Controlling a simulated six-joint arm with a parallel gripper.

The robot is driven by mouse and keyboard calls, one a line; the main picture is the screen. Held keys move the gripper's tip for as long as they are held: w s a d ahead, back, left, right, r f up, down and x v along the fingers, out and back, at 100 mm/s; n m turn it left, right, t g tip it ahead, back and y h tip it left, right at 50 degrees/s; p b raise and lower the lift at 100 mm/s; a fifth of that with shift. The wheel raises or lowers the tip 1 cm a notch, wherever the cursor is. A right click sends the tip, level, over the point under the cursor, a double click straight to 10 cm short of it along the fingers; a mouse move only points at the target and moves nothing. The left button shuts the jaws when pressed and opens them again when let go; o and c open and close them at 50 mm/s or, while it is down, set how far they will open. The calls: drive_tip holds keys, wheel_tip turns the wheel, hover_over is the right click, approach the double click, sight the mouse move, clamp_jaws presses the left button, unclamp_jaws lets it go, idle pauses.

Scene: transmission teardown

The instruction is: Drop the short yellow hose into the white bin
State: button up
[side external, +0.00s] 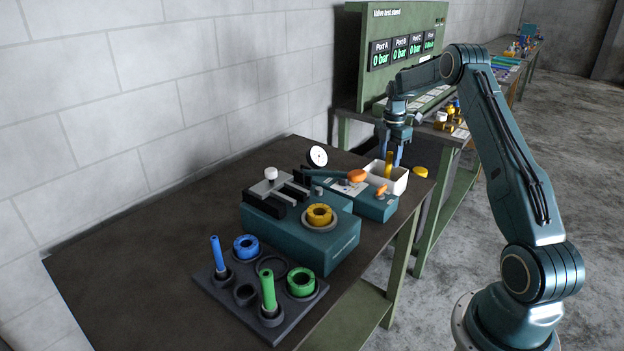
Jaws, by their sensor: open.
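The short yellow hose (388,164) stands upright at the white bin (396,187), its lower end hidden behind the bin's front wall. I cannot tell whether it rests on the bin's floor. My gripper (391,157) points down just above the bin, jaws open, with its blue fingers beside the hose's upper part. Whether the fingers touch the hose is too small to tell. The bin stands at the far right end of the dark bench.
A teal pump with an orange-tipped lever (357,176) stands just in front of the bin. A teal fixture block (315,248) carries a yellow ring (319,214). A dark rack (225,290) holds blue and green hoses and rings. The bench's left part (130,260) is clear.

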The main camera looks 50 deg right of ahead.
drive_tip(key=shift+r, duration=0.1)
wheel_tip(320, 180, up, 14)
drive_tip(key=shift+f, duration=0.2)
idle(0.4)
idle(0.4)
drive_tip(key=s+a+r+m+t, duration=0.15)
drive_tip(key=a+r, duration=0.25)
drive_tip(key=a, duration=0.4)
drive_tip(key=s+a+r+m+h, duration=0.1)
drive_tip(key=s+a+r+m, duration=0.2)
drive_tip(key=a, duration=0.6)
drive_tip(key=s+a+r+m+t, duration=0.1)
drive_tip(key=a+r+m, duration=0.2)
drive_tip(key=a+r, duration=0.4)
drive_tip(key=s+a+f+m+t, duration=0.1)
drive_tip(key=s+a+f+m, duration=0.1)
drive_tip(key=s+a, duration=0.3)
drive_tip(key=s+a+f+m+t, duration=0.1)
drive_tip(key=s+a+f+m, duration=0.2)
drive_tip(key=s+a, duration=0.2)
drive_tip(key=s+a+f+m+t+y, duration=0.1)
drive_tip(key=s+a+f+m, duration=0.1)
drive_tip(key=s+a, duration=0.4)
drive_tip(key=s, duration=0.3)
drive_tip(key=shift+f, duration=0.35)
